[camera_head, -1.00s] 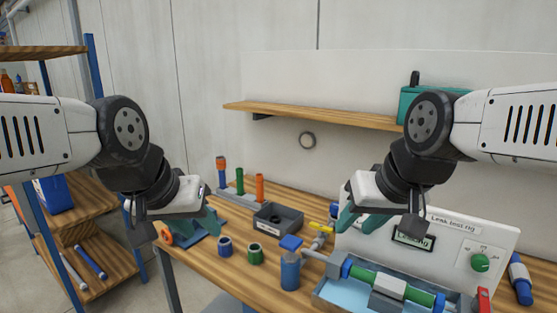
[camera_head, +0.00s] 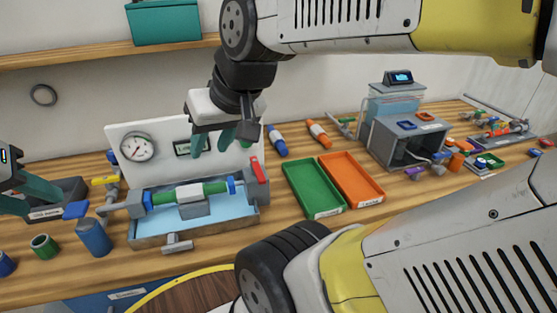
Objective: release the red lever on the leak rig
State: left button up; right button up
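The leak rig stands on the bench left of centre: a white panel (camera_head: 165,160) with a round gauge (camera_head: 137,147) and a small display, behind a blue tray (camera_head: 150,238). A green pipe (camera_head: 214,187) with a grey-white middle piece lies across the tray. The red lever (camera_head: 259,170) stands up, slightly tilted, at the pipe's right end. My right gripper (camera_head: 214,142) is open and empty in front of the panel, up and left of the lever, apart from it. It hides part of the panel. My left gripper (camera_head: 25,198) is open at the left edge, partly cut off.
A yellow-handled valve (camera_head: 105,181) and a blue cup (camera_head: 94,238) stand left of the tray. A green bin (camera_head: 313,188) and an orange bin (camera_head: 351,180) lie right of the lever. A shelf (camera_head: 90,50) runs above. My own arm links cover the upper and lower right.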

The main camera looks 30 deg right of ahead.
aim_at(256, 169)
jog(key=k+l+z, duration=0.1)
jog(key=z, duration=0.9)
jog(key=k+l, duration=0.15)
jog(key=l, duration=0.2)
jog(key=k+l, duration=0.15)
jog(key=l, duration=0.15)
